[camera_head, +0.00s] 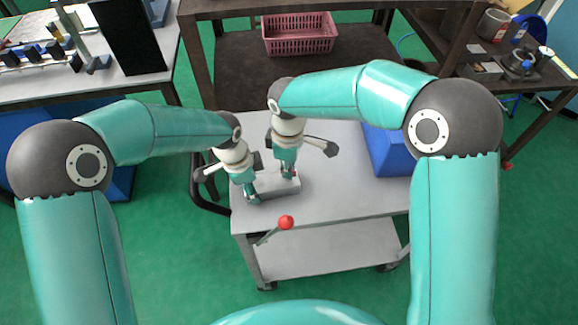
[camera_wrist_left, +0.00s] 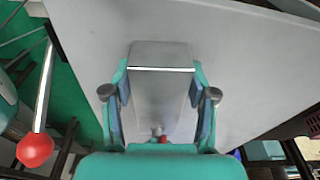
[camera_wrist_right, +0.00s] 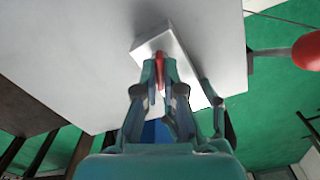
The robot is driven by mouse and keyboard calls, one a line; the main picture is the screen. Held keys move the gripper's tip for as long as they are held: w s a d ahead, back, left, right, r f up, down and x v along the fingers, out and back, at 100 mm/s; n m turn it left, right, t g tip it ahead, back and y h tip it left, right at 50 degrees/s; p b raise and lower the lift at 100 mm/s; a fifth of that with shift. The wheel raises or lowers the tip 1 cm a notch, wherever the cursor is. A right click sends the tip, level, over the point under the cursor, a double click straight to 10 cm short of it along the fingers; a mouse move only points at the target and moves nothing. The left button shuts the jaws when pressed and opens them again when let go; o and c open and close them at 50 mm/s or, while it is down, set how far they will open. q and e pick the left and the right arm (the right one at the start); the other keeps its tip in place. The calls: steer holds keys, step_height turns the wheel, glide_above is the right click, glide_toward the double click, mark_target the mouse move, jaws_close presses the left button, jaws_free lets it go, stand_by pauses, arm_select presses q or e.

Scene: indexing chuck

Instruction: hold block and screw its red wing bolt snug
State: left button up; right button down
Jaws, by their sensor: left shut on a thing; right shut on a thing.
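The pale metal block (camera_head: 284,187) lies on the grey cart top, partly hidden by both grippers. My left gripper (camera_head: 250,198) is shut on the block's near left end; in the left wrist view its fingers press on both sides of the block (camera_wrist_left: 160,75). The red wing bolt (camera_wrist_right: 159,68) stands on the block in the right wrist view, and a small red part of it shows in the left wrist view (camera_wrist_left: 163,138). My right gripper (camera_head: 287,175) points down over the block and is shut on the red wing bolt. The bolt's lower part is hidden.
A lever with a red ball knob (camera_head: 286,222) sticks out at the cart's front edge. A blue box (camera_head: 388,152) stands on the right of the cart top (camera_head: 335,200). A pink basket (camera_head: 299,35) sits on a shelf behind. The cart's front right is clear.

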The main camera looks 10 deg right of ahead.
steer(key=c, duration=1.3)
jaws_free()
step_height(320, 180, up, 12)
